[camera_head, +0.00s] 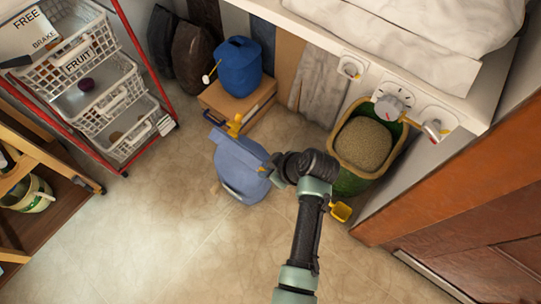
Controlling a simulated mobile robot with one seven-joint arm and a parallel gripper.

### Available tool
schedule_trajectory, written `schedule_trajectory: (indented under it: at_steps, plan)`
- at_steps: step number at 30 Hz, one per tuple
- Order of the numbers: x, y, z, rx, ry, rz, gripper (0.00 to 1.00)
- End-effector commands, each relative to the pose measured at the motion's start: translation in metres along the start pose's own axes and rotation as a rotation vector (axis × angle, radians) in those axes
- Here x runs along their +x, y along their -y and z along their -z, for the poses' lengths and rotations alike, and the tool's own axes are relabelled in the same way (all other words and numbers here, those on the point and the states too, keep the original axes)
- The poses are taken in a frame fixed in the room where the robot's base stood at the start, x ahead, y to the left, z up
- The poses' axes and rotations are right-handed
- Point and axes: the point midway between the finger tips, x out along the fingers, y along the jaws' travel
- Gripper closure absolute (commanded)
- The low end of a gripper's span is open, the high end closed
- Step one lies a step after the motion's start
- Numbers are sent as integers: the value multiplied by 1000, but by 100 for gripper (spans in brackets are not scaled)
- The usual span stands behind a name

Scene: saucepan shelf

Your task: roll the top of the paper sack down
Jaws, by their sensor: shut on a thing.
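A pale blue, crumpled-looking sack (238,172), which seems to be the paper sack, stands on the floor near the middle. Its upper edge slants down to the right. My gripper (266,170) is at the sack's right side and appears shut on its edge. The fingertips are small and partly hidden by my black wrist, so the exact grip cannot be made out. Small orange-yellow spots show beside the fingertips. A green sack (350,183) with a tan rim, open and full of grain, stands to the right of my wrist.
A yellow scoop (341,211) lies by the green sack. Behind are a cardboard box (247,112) and a blue container (238,64). A red-framed basket rack (112,95) stands left, a counter with dials (394,101) overhangs right. The foreground floor is clear.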

Motion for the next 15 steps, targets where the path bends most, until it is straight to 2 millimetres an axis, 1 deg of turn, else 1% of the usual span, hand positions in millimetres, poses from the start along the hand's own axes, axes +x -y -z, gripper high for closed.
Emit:
schedule_trajectory:
  at_steps: [6,15]
  plan:
    - [7,-10,-5,1,-1,-7,100]
    - [7,-11,-5,1,-1,-7,100]
